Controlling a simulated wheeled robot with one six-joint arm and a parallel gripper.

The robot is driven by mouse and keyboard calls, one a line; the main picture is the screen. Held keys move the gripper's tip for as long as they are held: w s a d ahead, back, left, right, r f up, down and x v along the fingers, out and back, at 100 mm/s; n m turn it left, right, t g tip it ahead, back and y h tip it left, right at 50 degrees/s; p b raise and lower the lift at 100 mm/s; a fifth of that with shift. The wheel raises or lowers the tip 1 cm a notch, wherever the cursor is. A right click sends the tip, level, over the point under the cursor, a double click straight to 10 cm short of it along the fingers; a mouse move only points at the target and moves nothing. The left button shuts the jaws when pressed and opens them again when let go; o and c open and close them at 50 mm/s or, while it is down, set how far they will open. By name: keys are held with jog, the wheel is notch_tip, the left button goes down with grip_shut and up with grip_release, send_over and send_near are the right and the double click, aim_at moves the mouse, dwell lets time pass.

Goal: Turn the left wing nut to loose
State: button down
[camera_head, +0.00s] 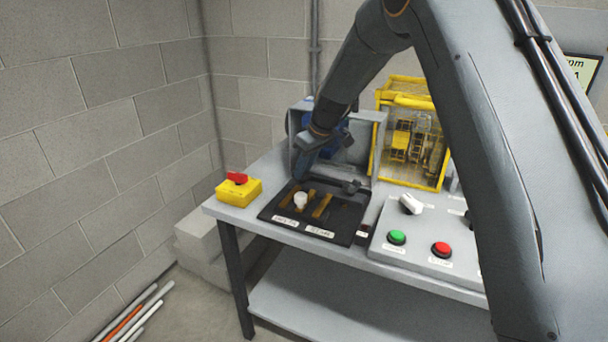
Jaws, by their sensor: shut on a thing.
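A black base plate (345,222) lies on the bench, with brown strips and two white labels at its front edge. My gripper (300,176) reaches down to the back left part of this plate. It is shut, and the spot it holds fits the left wing nut, which the fingers hide. I cannot see how the left nut is turned. A dark grey wing-shaped nut (351,187) stands free at the back right of the plate. A white knob (300,200) stands in front of my gripper, on the plate.
A yellow box with a red switch (237,178) is left of the plate. A panel (420,259) with green and red buttons and a white handle is on the right. A grey housing and a yellow-framed cage (412,140) stand behind. Walls close off the left and back.

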jog(key=shift+n, duration=0.3)
jog(key=c, duration=1.6)
grip_release()
jog(key=shift+s+d+r+b, duration=0.15)
jog(key=shift+r+b, duration=0.25)
jog(key=shift+b, duration=0.05)
jog(key=s+d, duration=0.2)
jog(key=d, duration=0.1)
jog(key=s+d+b, duration=0.1)
jog(key=s+d, duration=0.2)
jog(key=s+d+b, duration=0.1)
jog(key=s+d, duration=0.1)
jog(key=d, duration=0.1)
jog(key=shift+s+d+r, duration=0.1)
jog(key=shift+s+d, duration=0.1)
jog(key=shift+d, duration=0.1)
